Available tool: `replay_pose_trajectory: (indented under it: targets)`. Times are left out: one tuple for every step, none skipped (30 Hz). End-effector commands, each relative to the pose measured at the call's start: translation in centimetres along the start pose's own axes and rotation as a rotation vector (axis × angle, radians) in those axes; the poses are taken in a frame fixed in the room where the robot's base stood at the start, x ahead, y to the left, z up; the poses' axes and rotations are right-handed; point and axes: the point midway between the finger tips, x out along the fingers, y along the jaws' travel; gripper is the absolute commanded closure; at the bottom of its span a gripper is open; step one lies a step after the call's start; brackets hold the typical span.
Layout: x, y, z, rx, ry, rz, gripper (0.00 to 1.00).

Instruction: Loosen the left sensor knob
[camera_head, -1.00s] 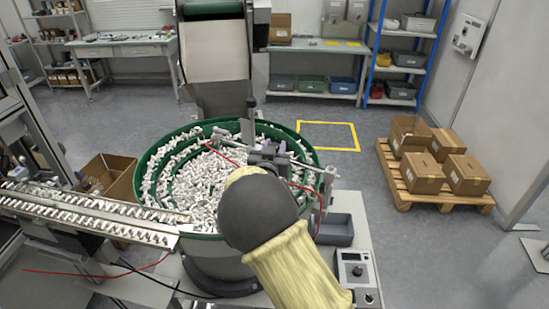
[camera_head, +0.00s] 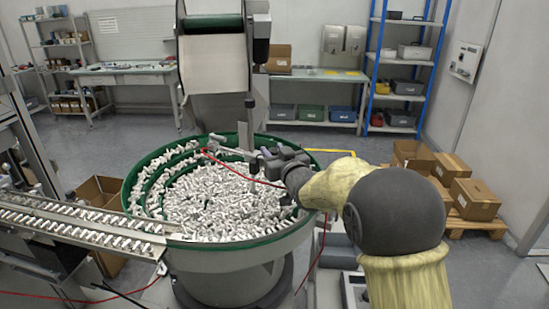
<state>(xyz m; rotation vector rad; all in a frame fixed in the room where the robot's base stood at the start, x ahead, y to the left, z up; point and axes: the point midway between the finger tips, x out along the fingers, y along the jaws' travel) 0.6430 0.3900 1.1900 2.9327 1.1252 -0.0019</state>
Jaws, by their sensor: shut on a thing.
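The green-rimmed bowl feeder (camera_head: 290,232) is full of small white caps (camera_head: 215,200). A metal sensor bracket (camera_head: 232,152) with a rod and a red cable reaches over its far side. My gripper (camera_head: 265,158) comes in from the right, over the bowl, and is shut at the bracket's right end. The left sensor knob is too small and too covered by the jaws to make out clearly; the jaws are closed on it there. My dark wrist and yellow-sleeved arm hide the bowl's right edge and part of the sensor mount.
A metal track (camera_head: 75,222) with caps runs out to the left of the bowl. A hopper chute (camera_head: 213,68) and a dark vertical post (camera_head: 250,125) stand close behind the bracket. A control box (camera_head: 353,290) is at lower right, partly behind my arm.

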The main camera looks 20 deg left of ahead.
Motion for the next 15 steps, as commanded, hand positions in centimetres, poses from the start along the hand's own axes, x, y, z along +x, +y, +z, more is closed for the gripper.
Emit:
replay_pose_trajectory:
  targets:
    - [-0.01, 0.40, -0.22, 0.000, 0.006, -0.008, 0.89]
    - [-0.01, 0.37, -0.23, -0.001, 0.006, -0.016, 0.89]
    - [0.00, 0.34, -0.25, 0.000, 0.006, -0.025, 0.89]
    - [0.00, 0.32, -0.27, 0.000, 0.007, -0.031, 0.89]
    - [0.01, 0.30, -0.28, 0.000, 0.007, -0.036, 0.89]
    - [0.01, 0.27, -0.29, -0.001, 0.007, -0.042, 0.89]
    - [0.01, 0.28, -0.30, -0.001, 0.007, -0.045, 0.89]
    - [0.01, 0.29, -0.31, 0.000, 0.007, -0.047, 0.89]
    - [0.01, 0.28, -0.32, 0.000, 0.007, -0.049, 0.89]
    - [0.01, 0.28, -0.32, 0.000, 0.007, -0.050, 0.89]
    - [0.01, 0.27, -0.33, 0.000, 0.007, -0.051, 0.89]
    - [0.01, 0.26, -0.33, 0.000, 0.007, -0.052, 0.89]
    - [0.01, 0.25, -0.34, 0.000, 0.007, -0.052, 0.89]
    - [0.02, 0.24, -0.34, 0.000, 0.007, -0.052, 0.89]
    - [0.02, 0.23, -0.35, 0.000, 0.007, -0.052, 0.89]
